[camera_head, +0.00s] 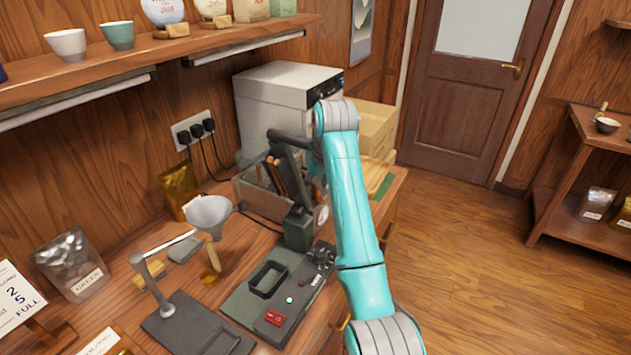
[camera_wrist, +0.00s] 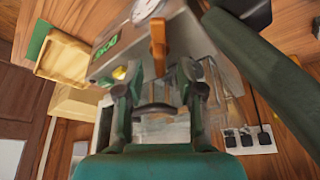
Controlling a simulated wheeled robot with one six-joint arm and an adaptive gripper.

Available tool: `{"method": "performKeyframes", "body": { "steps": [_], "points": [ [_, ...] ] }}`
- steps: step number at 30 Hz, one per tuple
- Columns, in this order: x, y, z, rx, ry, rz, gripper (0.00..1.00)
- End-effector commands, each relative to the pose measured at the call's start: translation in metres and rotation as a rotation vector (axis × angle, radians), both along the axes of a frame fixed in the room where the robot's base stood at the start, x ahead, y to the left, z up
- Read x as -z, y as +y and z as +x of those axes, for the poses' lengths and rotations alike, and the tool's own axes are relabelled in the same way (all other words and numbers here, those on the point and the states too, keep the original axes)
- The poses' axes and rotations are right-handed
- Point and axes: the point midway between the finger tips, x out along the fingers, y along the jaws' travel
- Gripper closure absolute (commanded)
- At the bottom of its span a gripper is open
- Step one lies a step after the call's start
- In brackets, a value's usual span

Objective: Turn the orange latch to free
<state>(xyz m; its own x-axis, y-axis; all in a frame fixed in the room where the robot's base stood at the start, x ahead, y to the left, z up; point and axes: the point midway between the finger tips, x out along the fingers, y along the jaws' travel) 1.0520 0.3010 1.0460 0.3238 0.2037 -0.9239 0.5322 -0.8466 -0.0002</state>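The orange latch (camera_wrist: 158,46) shows in the wrist view as an upright bar on the front of a grey-green machine (camera_wrist: 118,45). My gripper (camera_wrist: 158,82) is open, with its two dark fingers spread to the left and right. The latch's lower end lies between the fingertips in the picture; I cannot tell whether either finger touches it. I cannot make out the latch clearly there.
A thick dark green bar (camera_wrist: 272,85) crosses the wrist view's right side, near the gripper. In the head view, a control panel (camera_head: 245,300), a funnel (camera_head: 208,210) and a white box-shaped appliance (camera_head: 283,95) crowd the bench. Open floor (camera_head: 470,260) lies to the right.

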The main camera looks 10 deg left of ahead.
Motion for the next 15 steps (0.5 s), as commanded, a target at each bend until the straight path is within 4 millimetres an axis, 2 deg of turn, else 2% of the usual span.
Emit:
{"method": "performKeyframes", "body": {
  "steps": [4, 14, 15],
  "points": [
    [0.0102, 0.0006, -0.0015, -0.001, 0.001, -0.001, 0.62],
    [0.0121, 0.0008, -0.0016, -0.001, 0.000, 0.000, 0.62],
    [0.0121, 0.0008, -0.0016, -0.001, 0.000, 0.000, 0.72]
  ]
}}
